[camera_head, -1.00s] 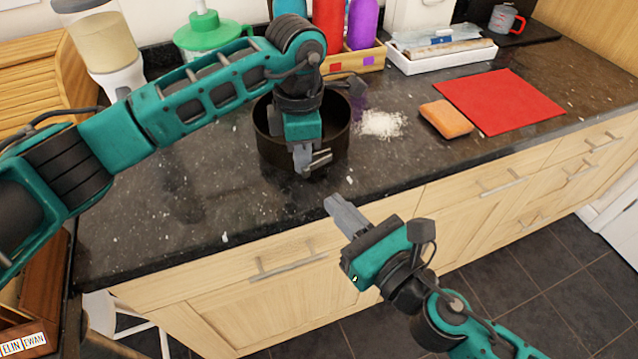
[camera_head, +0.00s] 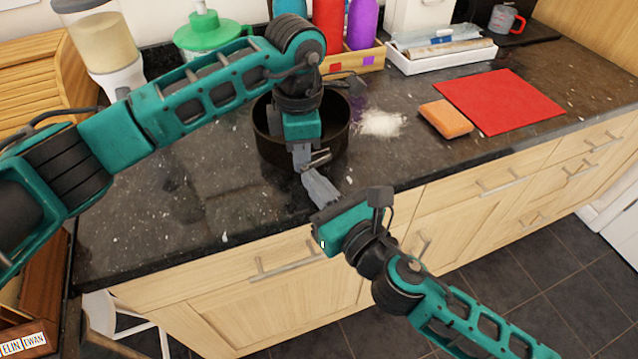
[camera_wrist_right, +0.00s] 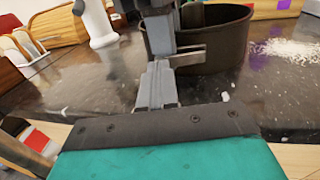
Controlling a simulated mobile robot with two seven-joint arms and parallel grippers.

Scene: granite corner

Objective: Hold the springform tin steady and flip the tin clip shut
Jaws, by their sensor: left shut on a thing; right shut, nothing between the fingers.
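The dark springform tin (camera_head: 338,140) stands on the granite counter, and it also shows in the right wrist view (camera_wrist_right: 225,45). My left gripper (camera_head: 301,158) comes down over the tin's near side and is shut on its wall. The metal tin clip (camera_head: 318,160) sticks out from the tin's near side; it also shows in the right wrist view (camera_wrist_right: 187,57), pointing right. My right gripper (camera_head: 310,178) is shut and empty, with its tips just below the clip. I cannot tell whether they touch it. The left gripper hides part of the tin and the clip's base.
White grated flakes (camera_head: 380,123) lie right of the tin. An orange sponge (camera_head: 446,119) and a red cloth (camera_head: 498,101) lie further right. A wooden crate (camera_head: 360,60) with bottles and a white tray (camera_head: 440,56) stand behind. The counter's front left is mostly clear.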

